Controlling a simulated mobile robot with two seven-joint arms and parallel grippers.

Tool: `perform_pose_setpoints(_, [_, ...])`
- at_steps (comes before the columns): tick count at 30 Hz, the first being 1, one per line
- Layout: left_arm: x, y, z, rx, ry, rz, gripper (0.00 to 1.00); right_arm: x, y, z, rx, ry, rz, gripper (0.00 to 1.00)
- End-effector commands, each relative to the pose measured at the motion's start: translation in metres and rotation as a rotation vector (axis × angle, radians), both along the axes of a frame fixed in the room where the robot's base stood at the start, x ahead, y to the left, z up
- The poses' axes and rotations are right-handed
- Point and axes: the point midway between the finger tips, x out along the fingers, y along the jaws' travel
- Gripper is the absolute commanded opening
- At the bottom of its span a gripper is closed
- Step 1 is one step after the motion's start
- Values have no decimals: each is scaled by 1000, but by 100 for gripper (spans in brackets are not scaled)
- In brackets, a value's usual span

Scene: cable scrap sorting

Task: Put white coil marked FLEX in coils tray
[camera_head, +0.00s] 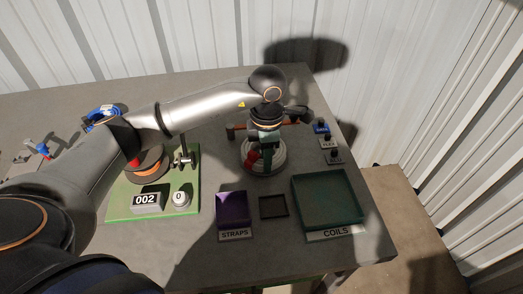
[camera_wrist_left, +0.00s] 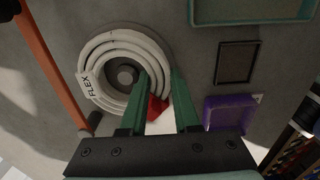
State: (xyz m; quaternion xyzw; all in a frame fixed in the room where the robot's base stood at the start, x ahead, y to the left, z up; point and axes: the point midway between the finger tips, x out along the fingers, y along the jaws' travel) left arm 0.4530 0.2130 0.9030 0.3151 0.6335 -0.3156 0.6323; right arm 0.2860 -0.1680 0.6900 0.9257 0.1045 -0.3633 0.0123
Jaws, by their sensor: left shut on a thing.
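The white coil (camera_head: 279,162) lies flat near the middle of the bench in the head view. In the left wrist view the white coil (camera_wrist_left: 101,52) carries a tag reading FLEX (camera_wrist_left: 88,83). My left gripper (camera_head: 266,160) reaches down over it. Its green fingers (camera_wrist_left: 160,78) straddle the coil's side, one inside the ring and one outside, shut on it. A red piece (camera_wrist_left: 156,108) shows between the fingers. I cannot tell whether the coil touches the bench. The teal coils tray (camera_head: 327,230), labelled COILS, stands empty to the right and nearer. My right gripper is not in view.
A purple STRAPS tray (camera_head: 233,225) and a small dark tray (camera_head: 273,207) stand in front of the coil. A reddish bar (camera_wrist_left: 55,75) lies beside the coil. Small posts with tags (camera_head: 328,143) stand right.

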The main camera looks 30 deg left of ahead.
Motion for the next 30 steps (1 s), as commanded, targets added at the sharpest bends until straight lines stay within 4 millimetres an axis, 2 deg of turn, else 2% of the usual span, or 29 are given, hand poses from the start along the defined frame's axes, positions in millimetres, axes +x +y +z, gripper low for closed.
perform_pose_setpoints(8, [1,0,6,-1,-4,0,0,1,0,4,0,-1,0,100])
perform_pose_setpoints(22, [1,0,30,0,-4,0,0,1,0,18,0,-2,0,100])
perform_pose_setpoints(30, [1,0,31,0,-3,0,0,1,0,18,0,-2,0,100])
